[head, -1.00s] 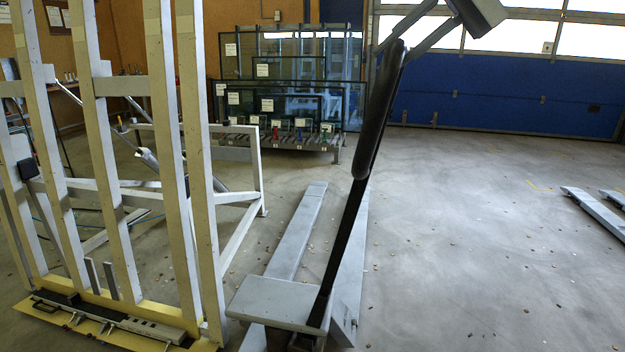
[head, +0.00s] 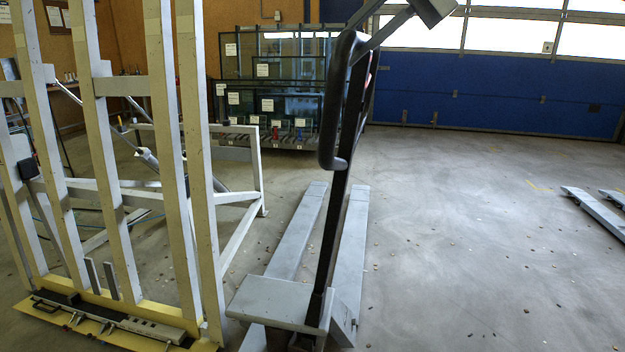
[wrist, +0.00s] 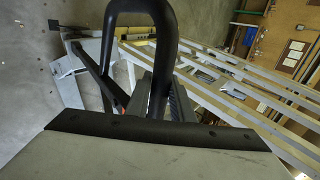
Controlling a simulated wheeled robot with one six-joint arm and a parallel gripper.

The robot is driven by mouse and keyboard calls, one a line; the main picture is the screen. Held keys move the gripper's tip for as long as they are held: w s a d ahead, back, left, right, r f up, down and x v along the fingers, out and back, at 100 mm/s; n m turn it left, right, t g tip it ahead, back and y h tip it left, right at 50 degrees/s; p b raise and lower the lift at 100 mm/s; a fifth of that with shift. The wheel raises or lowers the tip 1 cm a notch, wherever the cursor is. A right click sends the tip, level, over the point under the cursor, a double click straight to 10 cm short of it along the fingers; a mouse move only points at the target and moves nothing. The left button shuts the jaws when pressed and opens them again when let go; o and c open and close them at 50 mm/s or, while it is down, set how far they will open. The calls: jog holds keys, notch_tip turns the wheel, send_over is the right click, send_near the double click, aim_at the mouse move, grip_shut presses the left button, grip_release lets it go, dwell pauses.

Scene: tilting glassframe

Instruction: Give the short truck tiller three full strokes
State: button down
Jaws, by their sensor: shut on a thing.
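The short truck (head: 279,301) is a grey pallet truck standing on the floor in the middle of the head view, its two forks pointing away. Its black tiller (head: 331,220) rises from the near end, almost upright and leaning slightly right, with a loop handle (head: 327,125) at the top. My gripper (head: 365,35) comes from the upper right and is shut on the top of the loop. In the wrist view, the loop handle (wrist: 109,55) arches across the dark finger pads of my gripper (wrist: 165,95). The exact contact is partly hidden.
A pale A-shaped glass frame (head: 160,150) stands close on the left, with a yellow base plate. A rack of glass panes (head: 290,90) is behind. More forks (head: 597,212) lie at the far right.

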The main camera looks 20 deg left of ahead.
jog(key=a, duration=0.6)
jog(key=shift+a+r, duration=0.3)
jog(key=c, duration=1.4)
grip_release()
jog(key=shift+o, duration=0.2)
jog(key=v, duration=1.1)
jog(key=shift+d, duration=0.15)
